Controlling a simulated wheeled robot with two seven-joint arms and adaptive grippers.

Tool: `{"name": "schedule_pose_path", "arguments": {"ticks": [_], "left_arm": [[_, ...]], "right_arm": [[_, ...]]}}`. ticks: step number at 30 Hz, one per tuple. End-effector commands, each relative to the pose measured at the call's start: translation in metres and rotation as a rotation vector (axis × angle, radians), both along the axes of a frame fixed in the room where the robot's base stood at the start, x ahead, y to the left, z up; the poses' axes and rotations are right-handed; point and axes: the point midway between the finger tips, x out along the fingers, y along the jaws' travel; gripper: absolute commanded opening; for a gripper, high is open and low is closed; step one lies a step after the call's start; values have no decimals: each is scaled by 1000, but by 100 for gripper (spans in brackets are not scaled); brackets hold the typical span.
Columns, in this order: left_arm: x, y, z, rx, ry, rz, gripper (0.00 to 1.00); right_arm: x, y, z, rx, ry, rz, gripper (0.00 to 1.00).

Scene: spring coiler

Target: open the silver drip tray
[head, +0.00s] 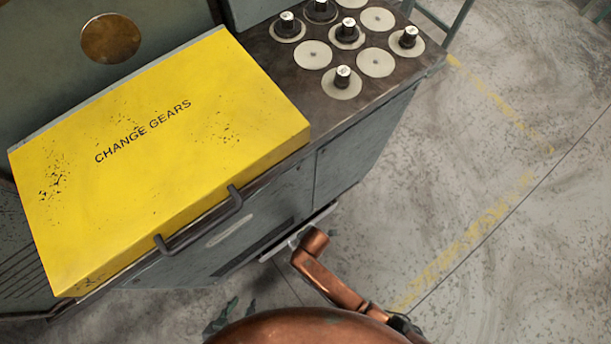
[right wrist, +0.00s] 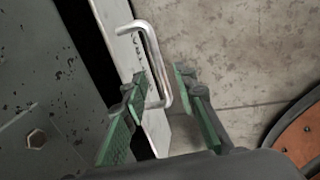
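The silver drip tray (head: 322,217) shows as a thin bright edge low on the grey machine's front in the head view. In the right wrist view its pale front (right wrist: 122,48) carries a bent silver handle (right wrist: 153,42). My right gripper (right wrist: 162,80) is open, with its green fingers on either side of the handle; contact is not clear. In the head view my right arm covers that gripper. My left gripper (head: 222,318) shows only partly at the bottom edge, and its finger opening is unclear.
A yellow "CHANGE GEARS" cover (head: 160,150) with a dark handle (head: 200,222) sits above the tray. A dark gap (right wrist: 92,45) separates the grey panel from the tray front. Concrete floor (head: 500,220) to the right is clear.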

Motion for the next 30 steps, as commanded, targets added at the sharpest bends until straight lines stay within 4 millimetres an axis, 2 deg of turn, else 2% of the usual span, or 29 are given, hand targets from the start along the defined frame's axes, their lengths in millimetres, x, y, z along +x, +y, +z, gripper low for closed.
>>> {"name": "schedule_pose_path", "arguments": {"ticks": [1,6,19,30], "left_arm": [[-3,2,-9,5,-10,-2,40],[-3,5,-18,12,-57,-4,40],[-1,6,-20,14,-84,-7,40],[-1,6,-20,15,-83,-7,40]], "right_arm": [[-1,1,-9,0,4,0,27],[2,2,-17,2,1,-1,27],[3,2,-19,1,-2,-1,27],[3,2,-19,1,-1,-1,2]]}}
